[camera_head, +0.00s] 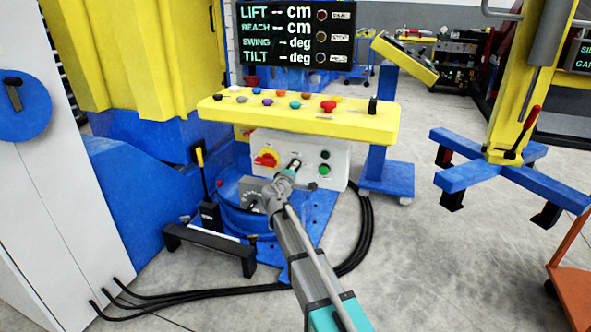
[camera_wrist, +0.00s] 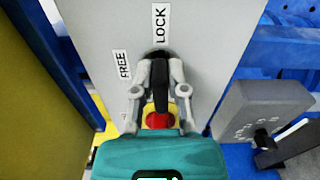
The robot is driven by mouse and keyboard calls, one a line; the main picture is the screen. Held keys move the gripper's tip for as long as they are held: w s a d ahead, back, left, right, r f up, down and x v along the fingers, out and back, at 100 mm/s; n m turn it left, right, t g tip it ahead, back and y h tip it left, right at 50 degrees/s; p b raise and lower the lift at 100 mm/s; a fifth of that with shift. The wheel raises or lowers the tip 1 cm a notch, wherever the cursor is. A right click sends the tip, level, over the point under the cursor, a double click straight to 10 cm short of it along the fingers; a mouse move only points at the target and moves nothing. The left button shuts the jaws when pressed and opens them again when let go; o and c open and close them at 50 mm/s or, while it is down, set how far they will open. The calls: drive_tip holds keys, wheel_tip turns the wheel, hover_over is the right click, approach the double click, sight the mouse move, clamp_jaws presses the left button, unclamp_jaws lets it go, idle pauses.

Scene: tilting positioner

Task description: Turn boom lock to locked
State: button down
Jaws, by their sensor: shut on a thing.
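In the wrist view a black lever, the boom lock (camera_wrist: 160,84), stands on a grey-white panel. Its black end lies directly below the label LOCK (camera_wrist: 160,23), in line with it. The label FREE (camera_wrist: 123,65) is to its left. My gripper (camera_wrist: 160,73) has one finger on each side of the lever and is shut on it. In the head view my gripper (camera_head: 291,166) reaches the white panel (camera_head: 306,146) below the yellow console; the lever is too small to make out there. A red and yellow part (camera_wrist: 158,120) shows between the fingers, partly hidden.
The yellow console (camera_head: 345,122) with several coloured knobs overhangs the panel. A red and yellow switch (camera_head: 267,158) is left of my gripper, and green buttons (camera_head: 324,169) are right. A low black stand (camera_head: 208,247) and black cables (camera_head: 366,225) lie around the blue base.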

drive_tip(key=shift+f+m, duration=0.1)
drive_tip(key=shift+m, duration=0.3)
drive_tip(key=c, duration=0.7)
unclamp_jaws()
drive_tip(key=shift+o, duration=0.2)
drive_tip(key=v, duration=1.2)
drive_tip(key=shift+d, duration=0.1)
